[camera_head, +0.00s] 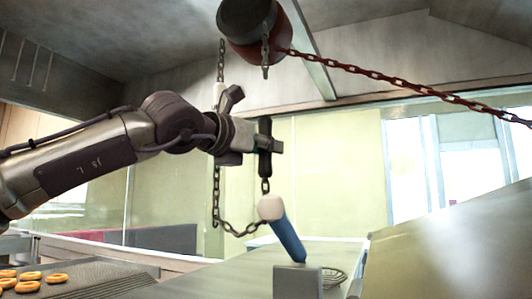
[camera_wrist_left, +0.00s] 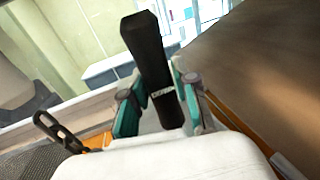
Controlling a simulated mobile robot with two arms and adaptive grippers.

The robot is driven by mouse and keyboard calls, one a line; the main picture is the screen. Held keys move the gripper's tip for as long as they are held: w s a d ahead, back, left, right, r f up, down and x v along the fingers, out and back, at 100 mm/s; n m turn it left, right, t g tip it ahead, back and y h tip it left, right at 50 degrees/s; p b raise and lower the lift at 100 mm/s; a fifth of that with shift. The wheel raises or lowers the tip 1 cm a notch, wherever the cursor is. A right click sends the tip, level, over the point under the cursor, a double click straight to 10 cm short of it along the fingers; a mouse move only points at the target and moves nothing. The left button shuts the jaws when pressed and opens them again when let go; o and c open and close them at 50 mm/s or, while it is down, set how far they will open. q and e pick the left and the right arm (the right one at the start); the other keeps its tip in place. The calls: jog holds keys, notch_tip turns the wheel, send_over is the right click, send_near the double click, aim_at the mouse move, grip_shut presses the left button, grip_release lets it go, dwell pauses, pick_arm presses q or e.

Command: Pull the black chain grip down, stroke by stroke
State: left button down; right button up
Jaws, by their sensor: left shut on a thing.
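The black chain grip (camera_head: 265,133) hangs upright on the chain in the head view, below a dark red hoist drum (camera_head: 252,28). My left gripper (camera_head: 268,146) reaches in from the left and is shut on the grip around its middle. In the left wrist view the black grip (camera_wrist_left: 147,50) stands between the two teal-padded fingers (camera_wrist_left: 160,95), with its upper part sticking out beyond them. The dark chain (camera_head: 216,190) loops down left of the gripper and comes up under the grip. My right gripper is not in view.
A rusty red chain (camera_head: 400,84) runs from the drum to the right edge. A blue handle with a pale end (camera_head: 287,238) stands on a grey block below the grip. Ring doughnuts (camera_head: 57,279) lie on a mesh belt (camera_head: 105,277) at lower left. A broad grey surface (camera_head: 460,245) fills the lower right.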

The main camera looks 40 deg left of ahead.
aim_at(261, 175)
pick_arm(q)
notch_tip(261, 175, up, 10)
jog(key=p, duration=0.6)
jog(key=shift+f+p, duration=0.2)
jog(key=shift+p, duration=0.2)
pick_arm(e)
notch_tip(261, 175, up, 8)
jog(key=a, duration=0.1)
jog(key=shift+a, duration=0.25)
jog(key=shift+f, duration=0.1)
pick_arm(q)
jog(key=shift+f, duration=0.2)
notch_tip(261, 175, down, 15)
jog(key=b, duration=1.5)
jog(key=shift+r, duration=0.15)
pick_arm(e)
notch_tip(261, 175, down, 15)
pick_arm(q)
jog(key=shift+f+b, duration=1.15)
jog(key=shift+f, duration=0.05)
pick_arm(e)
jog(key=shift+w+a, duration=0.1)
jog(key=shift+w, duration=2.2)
